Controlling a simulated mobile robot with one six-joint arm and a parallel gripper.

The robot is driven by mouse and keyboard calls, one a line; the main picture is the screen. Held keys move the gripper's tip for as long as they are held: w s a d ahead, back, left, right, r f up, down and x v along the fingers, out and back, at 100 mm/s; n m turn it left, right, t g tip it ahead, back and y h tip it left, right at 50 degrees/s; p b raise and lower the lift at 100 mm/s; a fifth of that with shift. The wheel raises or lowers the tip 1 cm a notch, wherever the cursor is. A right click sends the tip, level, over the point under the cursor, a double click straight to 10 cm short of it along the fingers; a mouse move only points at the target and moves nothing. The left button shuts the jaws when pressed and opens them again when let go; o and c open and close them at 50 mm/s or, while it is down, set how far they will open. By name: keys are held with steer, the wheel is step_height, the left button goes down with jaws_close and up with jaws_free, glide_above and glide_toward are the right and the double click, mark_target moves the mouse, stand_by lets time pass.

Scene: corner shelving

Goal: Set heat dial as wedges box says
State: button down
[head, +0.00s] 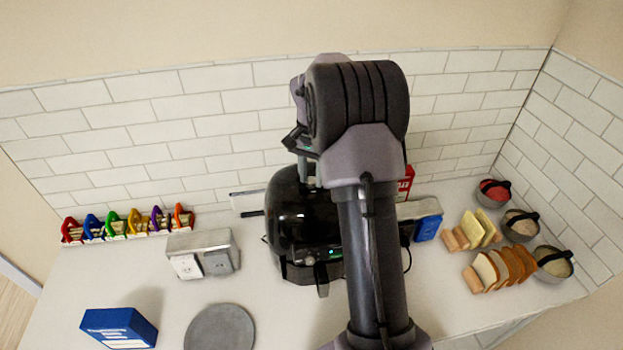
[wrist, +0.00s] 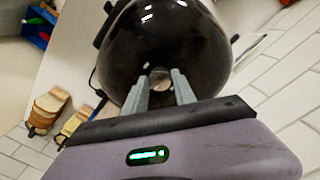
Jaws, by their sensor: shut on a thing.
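A glossy black rounded appliance (head: 290,225) stands on the counter, partly hidden behind my arm in the head view. In the wrist view its dark domed top (wrist: 170,40) fills the upper middle. My gripper (wrist: 158,82) points at this dome, with its two grey fingers on either side of a small silvery round dial (wrist: 160,76), and is shut on it. The dial's marks cannot be read. A red box (head: 406,183) stands behind the appliance, mostly hidden. A blue box (head: 120,328) is at the front left. I cannot tell which box is the wedges box.
A double-socket block (head: 203,254) and a grey round plate (head: 219,328) are left of the appliance. Colored clips (head: 128,222) line the back left. Bread slices (head: 500,268), bowls (head: 494,193) and another blue box (head: 427,228) are at the right. Tiled walls close the back and right.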

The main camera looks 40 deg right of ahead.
steer(key=m+b, duration=0.2)
steer(key=m, duration=0.3)
steer(key=shift+m, duration=0.3)
steer(key=m+b, duration=0.1)
steer(key=m, duration=0.3)
steer(key=shift+b, duration=0.4)
steer(key=m+b, duration=0.2)
steer(key=m, duration=0.3)
steer(key=shift+m, duration=0.4)
steer(key=shift+m+b, duration=0.9)
steer(key=shift+m, duration=1.4)
steer(key=c, duration=1)
jaws_free()
